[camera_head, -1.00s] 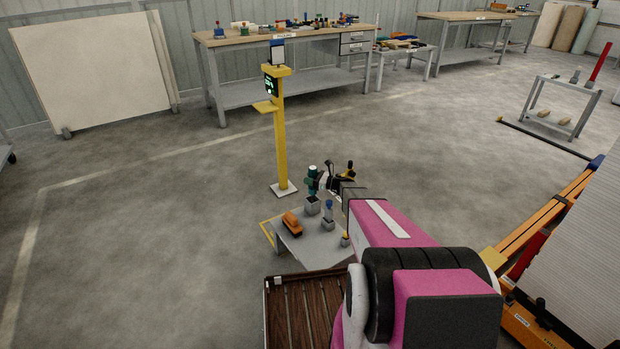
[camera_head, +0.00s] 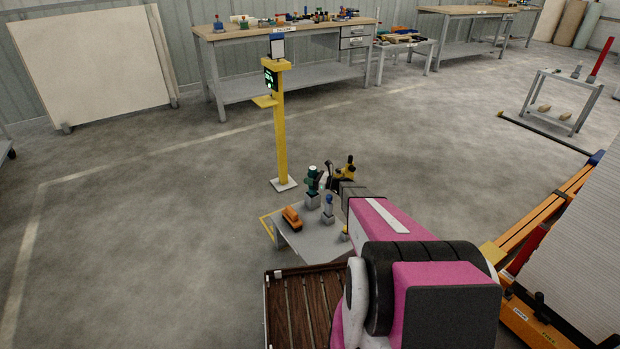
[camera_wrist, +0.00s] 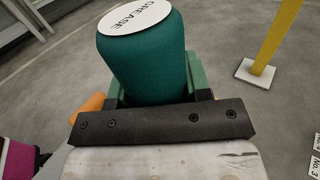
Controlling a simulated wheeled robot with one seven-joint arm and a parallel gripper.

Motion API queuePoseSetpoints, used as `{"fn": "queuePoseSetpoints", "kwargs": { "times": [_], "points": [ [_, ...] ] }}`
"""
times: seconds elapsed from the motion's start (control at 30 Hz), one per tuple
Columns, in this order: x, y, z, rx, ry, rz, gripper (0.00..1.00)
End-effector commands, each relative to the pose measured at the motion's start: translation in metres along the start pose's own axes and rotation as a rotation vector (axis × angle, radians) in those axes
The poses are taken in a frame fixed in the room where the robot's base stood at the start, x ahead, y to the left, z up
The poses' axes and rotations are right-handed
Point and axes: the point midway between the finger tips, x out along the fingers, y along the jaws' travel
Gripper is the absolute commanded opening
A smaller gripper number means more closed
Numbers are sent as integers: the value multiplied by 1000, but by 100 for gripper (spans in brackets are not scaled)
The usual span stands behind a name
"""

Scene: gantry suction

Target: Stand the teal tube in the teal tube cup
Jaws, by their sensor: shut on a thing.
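The teal tube (camera_head: 313,172) is upright, with a white end marked GREASE. It fills the upper middle of the wrist view (camera_wrist: 148,62). My gripper (camera_head: 324,182) is shut on it from the right in the head view. In the wrist view, green pieces flank the tube beyond my gripper's dark bar. A grey cup (camera_head: 312,201) stands on the small grey table, directly below the tube in the head view. I cannot tell whether the tube's lower end is inside the cup, because the bar hides that end in the wrist view.
The small grey table (camera_head: 308,240) also bears an orange object (camera_head: 291,217) and a blue-topped item (camera_head: 328,206) in a grey holder. A yellow post (camera_head: 281,140) stands behind it. A brown slatted surface (camera_head: 300,305) is in front. The floor to the left is clear.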

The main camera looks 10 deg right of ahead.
Motion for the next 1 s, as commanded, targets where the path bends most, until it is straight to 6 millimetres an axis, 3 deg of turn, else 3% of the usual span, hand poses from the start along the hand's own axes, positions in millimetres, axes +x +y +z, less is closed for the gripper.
{"fn": "queuePoseSetpoints", "kwargs": {
  "times": [0.73,0.77,0.83,1.0],
  "points": [
    [0,0,-24,0,-2,0,16],
    [0,0,-24,0,-2,0,51],
    [0,0,-24,0,-1,0,74],
    [0,0,-24,0,-1,0,74]
  ]
}}
